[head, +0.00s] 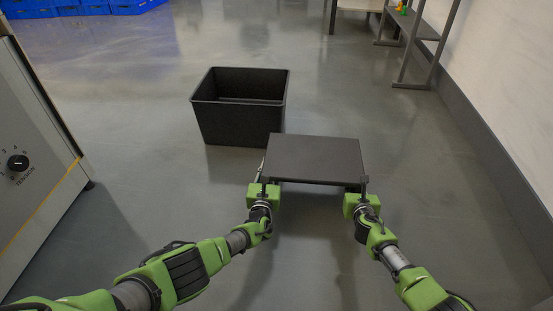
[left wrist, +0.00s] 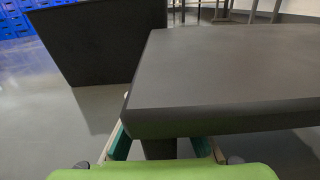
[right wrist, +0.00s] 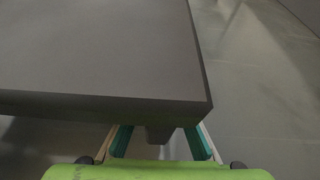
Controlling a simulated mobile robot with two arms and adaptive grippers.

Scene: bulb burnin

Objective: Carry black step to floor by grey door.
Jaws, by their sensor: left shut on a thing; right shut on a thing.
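The black step (head: 315,158) is a flat dark board held level in front of me in the head view. My left gripper (head: 262,182) is shut on its near left part, and my right gripper (head: 362,184) is shut on its near right part. The step's top fills much of the left wrist view (left wrist: 230,75) and the right wrist view (right wrist: 90,50). In both wrist views the fingers close on a dark part under the top. The step's underside is mostly hidden. The grey door cannot be made out.
An open black bin (head: 238,122) stands on the floor just beyond the step's left side. A grey cabinet with a dial (head: 30,165) is at left. A shelf rack (head: 420,35) and wall are at right. Blue crates (head: 75,8) are far back. Floor between bin and right wall is clear.

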